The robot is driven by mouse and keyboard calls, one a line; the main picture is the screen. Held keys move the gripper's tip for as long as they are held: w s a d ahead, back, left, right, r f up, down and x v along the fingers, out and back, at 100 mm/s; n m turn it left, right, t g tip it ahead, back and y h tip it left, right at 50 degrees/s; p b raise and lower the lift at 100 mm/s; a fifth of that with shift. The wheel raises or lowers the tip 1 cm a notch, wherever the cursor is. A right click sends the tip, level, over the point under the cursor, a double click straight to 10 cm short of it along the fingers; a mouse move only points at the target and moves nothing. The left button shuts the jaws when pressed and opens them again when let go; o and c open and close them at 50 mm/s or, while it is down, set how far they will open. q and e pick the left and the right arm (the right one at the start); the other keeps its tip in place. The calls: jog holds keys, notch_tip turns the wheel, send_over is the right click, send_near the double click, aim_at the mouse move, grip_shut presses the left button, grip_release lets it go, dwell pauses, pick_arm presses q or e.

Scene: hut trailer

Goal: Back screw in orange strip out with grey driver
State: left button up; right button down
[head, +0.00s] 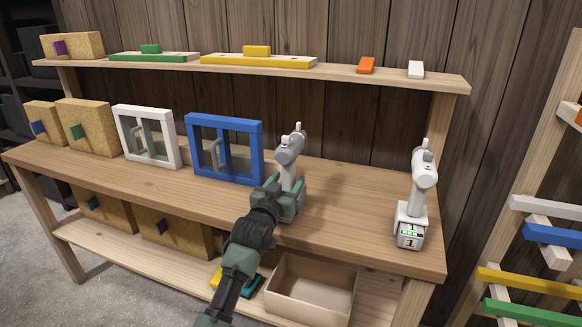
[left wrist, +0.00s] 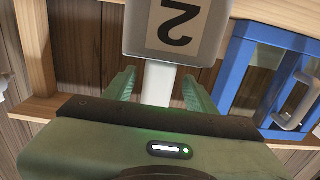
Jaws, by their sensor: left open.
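The grey driver (head: 291,150) stands upright on the wooden bench. In the left wrist view its base (left wrist: 178,30) carries a "2" label, and its pale handle (left wrist: 158,82) runs between my fingers. My left gripper (head: 286,196) is open around the handle, with a small gap seen on each side. A white driver (head: 424,168) with a "1" label stands at the bench's right end. An orange piece (head: 367,65) lies on the upper shelf. Another orange piece (head: 569,112) shows on the rack at the right edge. No screw can be made out. My right gripper is out of view.
A blue-framed window (head: 254,170) stands just left of the grey driver, with a white-framed one (head: 148,162) beyond it. A cardboard box (head: 311,288) sits on the lower shelf. The bench top (head: 350,205) is clear between the two drivers. A rack with coloured strips stands at the right.

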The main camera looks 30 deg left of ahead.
pick_arm(q)
jog(key=x, duration=0.5)
jog(key=shift+w+d+r+p, duration=0.1)
jog(key=shift+d+r+p, duration=0.05)
jog(key=shift+p, duration=0.15)
grip_shut()
dwell(1.0)
jog(key=shift+r, duration=0.15)
